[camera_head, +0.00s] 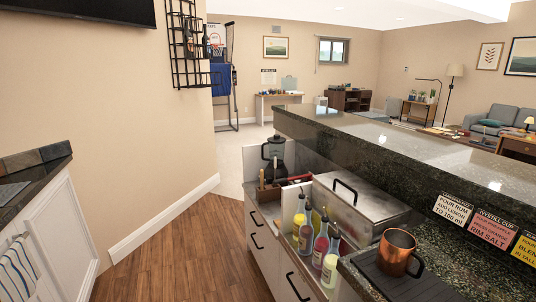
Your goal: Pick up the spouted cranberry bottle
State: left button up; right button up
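Several spouted bottles stand in a row along the front of the bar's work counter, at the lower middle of the head view. The red-pink one (320,249), with a dark spout, looks like the cranberry bottle. It stands upright between a yellow-green bottle (305,238) on its far side and a pale yellow bottle (330,270) on its near side. Neither of my grippers is in view.
A steel lidded bin (362,205) sits right behind the bottles. A copper mug (396,252) stands on a dark mat at the near right. A blender (274,150) is farther back. The raised bar top (420,150) runs behind. The wooden floor to the left is clear.

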aim_at(322, 246)
jog(key=l+z, duration=0.2)
jog(key=z, duration=1.55)
jog(key=j+u, duration=0.1)
jog(key=u, duration=1.25)
jog(key=i+j+z, duration=0.45)
jog(key=j, duration=0.25)
jog(key=i+j+z, duration=0.2)
jog(key=j+z, duration=0.25)
jog(key=j, duration=0.35)
jog(key=i+j+z, duration=0.15)
jog(key=j+z, duration=0.35)
jog(key=j, duration=0.4)
jog(key=j+z, duration=0.45)
jog(key=j, duration=0.45)
jog(key=k, duration=0.05)
